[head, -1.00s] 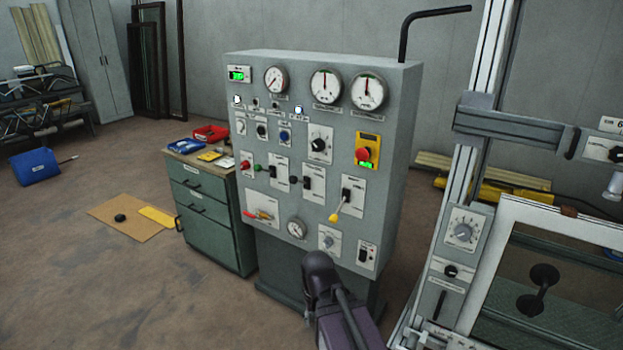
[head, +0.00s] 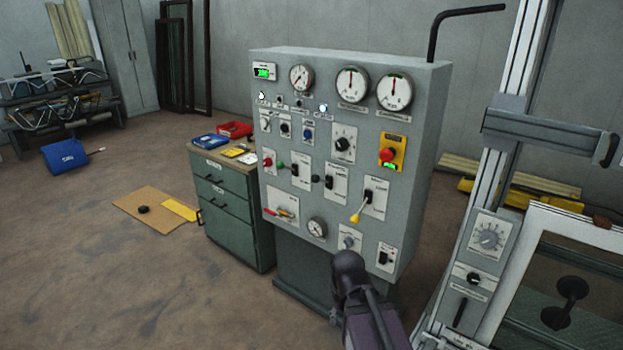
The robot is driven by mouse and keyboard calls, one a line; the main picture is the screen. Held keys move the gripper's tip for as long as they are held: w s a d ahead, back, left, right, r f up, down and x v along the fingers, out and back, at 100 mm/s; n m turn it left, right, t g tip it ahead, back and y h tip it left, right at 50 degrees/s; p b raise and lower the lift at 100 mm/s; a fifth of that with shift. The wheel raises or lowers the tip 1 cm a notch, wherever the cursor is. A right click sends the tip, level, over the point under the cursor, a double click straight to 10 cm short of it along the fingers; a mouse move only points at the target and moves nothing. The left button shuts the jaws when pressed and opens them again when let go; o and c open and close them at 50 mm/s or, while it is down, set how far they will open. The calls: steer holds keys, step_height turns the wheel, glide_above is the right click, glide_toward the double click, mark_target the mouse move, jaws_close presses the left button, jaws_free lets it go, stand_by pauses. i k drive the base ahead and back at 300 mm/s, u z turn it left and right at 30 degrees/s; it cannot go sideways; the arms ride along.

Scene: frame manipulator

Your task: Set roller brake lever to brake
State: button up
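A grey control panel (head: 425,140) stands in the middle of the head view. A lever with a yellow tip (head: 356,215) points down and left from a white plate at its lower right. The labels are too small to read, so I cannot tell which is the roller brake lever. My dark arm (head: 366,302) rises from the bottom edge in front of the panel's lower part. My gripper's fingers do not show.
A green drawer cabinet (head: 232,225) with small trays stands left of the panel. At right is a framed machine (head: 488,240) with a dial and a slanted white frame.

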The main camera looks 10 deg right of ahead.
mark_target(315, 178)
steer(key=i, duration=0.95)
steer(key=z, duration=0.05)
